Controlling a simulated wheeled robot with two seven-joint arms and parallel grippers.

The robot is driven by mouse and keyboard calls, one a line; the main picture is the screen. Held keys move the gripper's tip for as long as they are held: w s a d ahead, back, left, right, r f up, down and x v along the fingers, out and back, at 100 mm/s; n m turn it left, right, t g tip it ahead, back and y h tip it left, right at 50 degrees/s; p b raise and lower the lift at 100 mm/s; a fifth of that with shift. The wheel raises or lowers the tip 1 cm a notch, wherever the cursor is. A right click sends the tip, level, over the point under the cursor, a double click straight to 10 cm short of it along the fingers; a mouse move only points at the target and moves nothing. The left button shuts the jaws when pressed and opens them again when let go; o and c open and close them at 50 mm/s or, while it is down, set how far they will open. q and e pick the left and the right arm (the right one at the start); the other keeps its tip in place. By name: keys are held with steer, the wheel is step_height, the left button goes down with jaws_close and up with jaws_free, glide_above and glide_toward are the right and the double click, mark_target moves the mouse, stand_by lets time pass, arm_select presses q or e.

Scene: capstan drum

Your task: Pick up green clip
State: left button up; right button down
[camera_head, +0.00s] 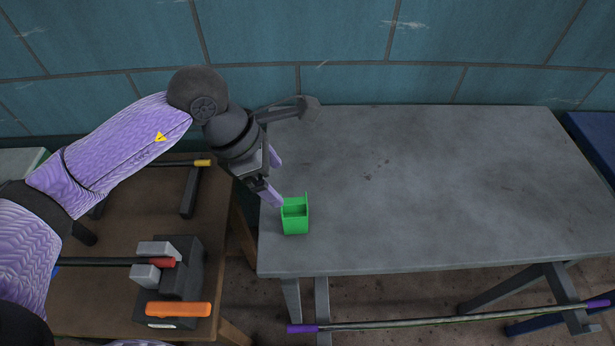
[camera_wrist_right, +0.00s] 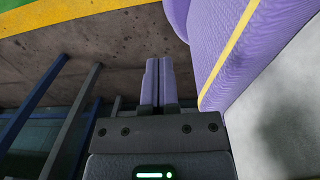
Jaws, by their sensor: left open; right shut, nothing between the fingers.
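The green clip (camera_head: 294,220) is a small box-like piece standing near the left front corner of the grey table (camera_head: 430,190). My left gripper (camera_head: 278,178) comes in from the left and is open above the table's left edge. Its nearer finger ends close to the back left corner of the clip; I cannot tell whether they touch. Nothing shows between its fingers. My right gripper (camera_wrist_right: 157,82) shows only in the right wrist view, with its two purple fingers shut together and empty.
A brown wooden table (camera_head: 140,215) on the left bears a dark block with an orange handle (camera_head: 178,309) and a red-tipped rod (camera_head: 110,262). A pole with purple ends (camera_head: 450,318) lies low in front of the grey table. The rest of the grey tabletop is clear. A tiled wall stands behind.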

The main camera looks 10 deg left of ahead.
mark_target(292, 201)
arm_select(q)
steer(key=b+x, duration=0.1)
steer(key=x, duration=0.3)
steer(key=b+x, duration=0.2)
steer(key=x, duration=0.3)
steer(key=shift+s+d+f, duration=0.15)
steer(key=shift+s+f, duration=0.05)
steer(key=shift+d+f, duration=0.1)
arm_select(e)
steer(key=shift+g, duration=0.3)
steer(key=s+f, duration=0.1)
steer(key=s+d+f, duration=0.1)
steer(key=f, duration=0.1)
steer(key=shift+s+d, duration=0.2)
steer(key=shift+d, duration=0.1)
arm_select(q)
steer(key=c, duration=1.2)
jaws_close()
arm_select(e)
steer(key=shift+a, duration=0.55)
